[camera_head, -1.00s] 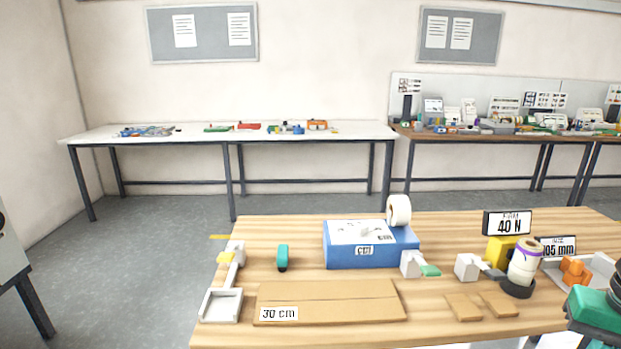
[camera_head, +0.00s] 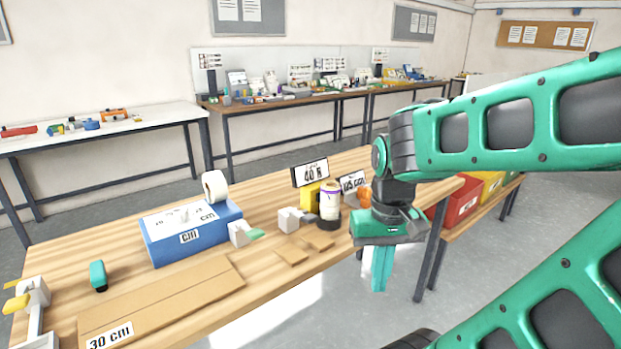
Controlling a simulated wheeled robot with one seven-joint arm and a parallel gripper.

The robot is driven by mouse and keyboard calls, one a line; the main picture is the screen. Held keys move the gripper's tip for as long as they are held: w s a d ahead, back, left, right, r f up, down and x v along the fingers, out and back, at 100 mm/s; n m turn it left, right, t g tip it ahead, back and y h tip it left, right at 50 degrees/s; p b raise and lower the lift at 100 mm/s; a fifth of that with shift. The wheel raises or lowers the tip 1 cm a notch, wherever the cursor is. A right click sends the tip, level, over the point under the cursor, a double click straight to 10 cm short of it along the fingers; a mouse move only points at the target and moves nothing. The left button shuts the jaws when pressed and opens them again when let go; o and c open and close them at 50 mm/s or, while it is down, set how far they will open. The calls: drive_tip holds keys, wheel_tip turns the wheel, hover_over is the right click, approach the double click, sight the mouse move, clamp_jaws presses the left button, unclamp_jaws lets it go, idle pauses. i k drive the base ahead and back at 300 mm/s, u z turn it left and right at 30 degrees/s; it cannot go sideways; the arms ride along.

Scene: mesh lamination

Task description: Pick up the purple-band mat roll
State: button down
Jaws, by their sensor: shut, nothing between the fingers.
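The purple-band mat roll (camera_head: 329,203) stands upright on the wooden table, a pale roll with a purple band near its top and a dark base under it. It is in front of the yellow block with the "40 N" sign. My gripper (camera_head: 381,270) points down to the right of the roll, off the table's front edge and apart from it. Its green fingers are together with nothing between them.
A white tape roll (camera_head: 215,186) stands by the blue box (camera_head: 190,232). An orange object (camera_head: 365,196) is just behind my gripper. Red and yellow bins (camera_head: 462,203) stand at right.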

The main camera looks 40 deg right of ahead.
sight(330, 190)
drive_tip(key=z, duration=0.45)
drive_tip(key=k, duration=1.1)
drive_tip(key=z, duration=0.6)
drive_tip(key=i, duration=1.3)
drive_tip(key=z, duration=0.55)
